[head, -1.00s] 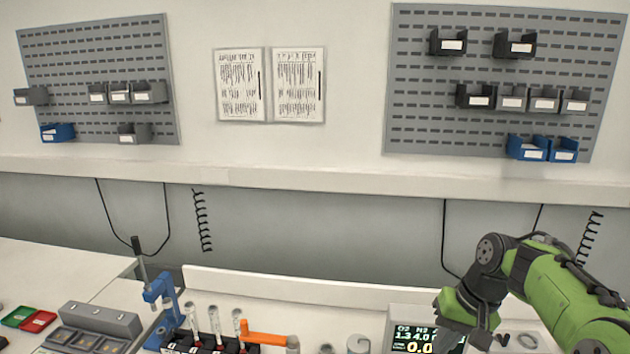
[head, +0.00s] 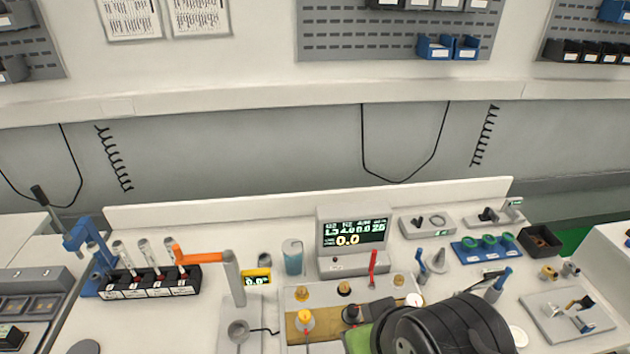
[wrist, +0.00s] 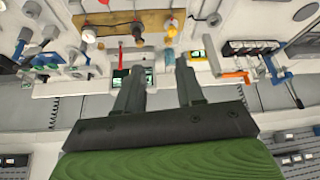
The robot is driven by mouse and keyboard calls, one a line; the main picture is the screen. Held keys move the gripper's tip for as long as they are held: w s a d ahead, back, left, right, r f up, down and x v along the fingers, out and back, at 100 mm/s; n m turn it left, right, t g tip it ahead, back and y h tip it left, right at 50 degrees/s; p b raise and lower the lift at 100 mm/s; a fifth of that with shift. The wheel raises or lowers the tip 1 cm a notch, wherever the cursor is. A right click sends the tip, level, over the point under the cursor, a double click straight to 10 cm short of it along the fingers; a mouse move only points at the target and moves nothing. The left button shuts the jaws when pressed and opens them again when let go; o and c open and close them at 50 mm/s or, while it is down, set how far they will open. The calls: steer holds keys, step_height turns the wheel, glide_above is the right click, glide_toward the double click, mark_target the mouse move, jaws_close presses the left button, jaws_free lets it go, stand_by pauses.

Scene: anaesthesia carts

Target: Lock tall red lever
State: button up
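The tall red lever (head: 372,268) stands upright on the anaesthesia panel (head: 296,297), in front of the right part of the monitor (head: 350,262). It also shows in the upside-down wrist view (wrist: 121,55), just left of my gripper's left finger. My gripper (wrist: 160,56) is open with nothing visible between its two dark fingers, which point toward the panel. In the head view my dark arm covers the lower middle and hides the gripper's fingers and part of the panel. I cannot tell the gap between finger and lever.
Left of the panel stand an orange-handled post (head: 232,275), a small yellow meter (head: 257,277) and a black vial rack (head: 150,285). A blue cup (head: 292,257) is beside the monitor. Blue-handled parts (head: 498,282) and a blue tray (head: 485,249) are on the right.

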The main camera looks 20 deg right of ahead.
steer(key=w+d+r+m+g, duration=0.1)
steer(key=w+d+r+m, duration=0.1)
steer(key=w, duration=0.7)
steer(key=shift+w+d+r+h+b, duration=0.2)
steer(key=shift+d+r+h+b, duration=0.15)
steer(key=shift+r, duration=0.45)
steer(key=m+g+b, duration=0.1)
steer(key=m+g, duration=0.4)
glide_above(373, 259)
step_height(373, 259, down, 15)
steer(key=f, duration=0.5)
steer(key=f+b, duration=0.1)
steer(key=f, duration=0.4)
steer(key=f+b, duration=0.1)
steer(key=f, duration=0.5)
steer(key=shift+w+d, duration=0.3)
steer(key=shift+w, duration=0.1)
jaws_close()
